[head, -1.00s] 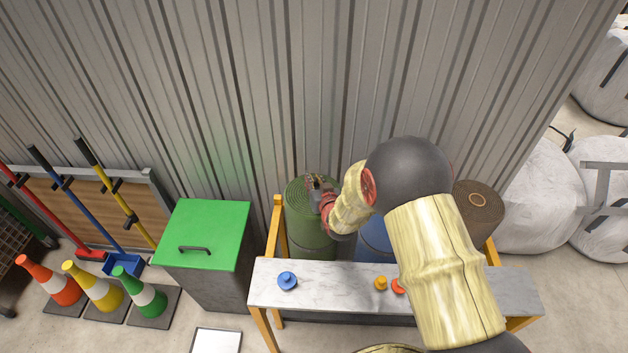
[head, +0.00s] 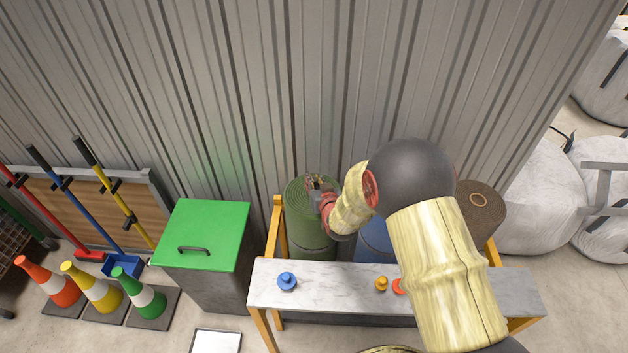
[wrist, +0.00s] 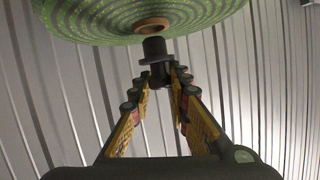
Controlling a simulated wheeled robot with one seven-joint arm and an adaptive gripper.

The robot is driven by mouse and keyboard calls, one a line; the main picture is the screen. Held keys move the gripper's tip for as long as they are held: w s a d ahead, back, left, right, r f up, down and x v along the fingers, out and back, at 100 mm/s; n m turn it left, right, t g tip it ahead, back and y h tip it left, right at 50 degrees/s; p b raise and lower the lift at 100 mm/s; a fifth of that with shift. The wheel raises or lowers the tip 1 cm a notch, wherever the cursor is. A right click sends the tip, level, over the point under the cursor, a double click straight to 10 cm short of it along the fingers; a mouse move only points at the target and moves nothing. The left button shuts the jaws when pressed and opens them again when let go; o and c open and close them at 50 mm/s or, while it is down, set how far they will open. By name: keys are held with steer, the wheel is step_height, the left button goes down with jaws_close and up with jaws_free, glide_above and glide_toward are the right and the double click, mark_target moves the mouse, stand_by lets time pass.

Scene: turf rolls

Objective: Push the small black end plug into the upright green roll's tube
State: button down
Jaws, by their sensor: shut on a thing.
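The upright green roll (head: 298,228) stands behind the bench in the head view. Its spiral end and brown tube mouth (wrist: 152,24) show at the top of the wrist view. My gripper (wrist: 161,78) is shut on the small black end plug (wrist: 155,49). In the head view my gripper (head: 319,188) is over the roll's top and hides the tube and plug.
A marble-topped bench (head: 333,287) in front carries a blue plug (head: 287,281), a yellow plug (head: 381,284) and an orange plug (head: 398,286). A blue roll (head: 374,242) and a brown roll (head: 480,208) stand to the right. A corrugated wall (head: 240,90) is close behind; a green-lidded bin (head: 205,228) is left.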

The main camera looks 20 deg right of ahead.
steer(key=shift+f+b, duration=1.5)
steer(key=c, duration=1.6)
jaws_free()
steer(key=v, duration=1.2)
steer(key=shift+f, duration=0.1)
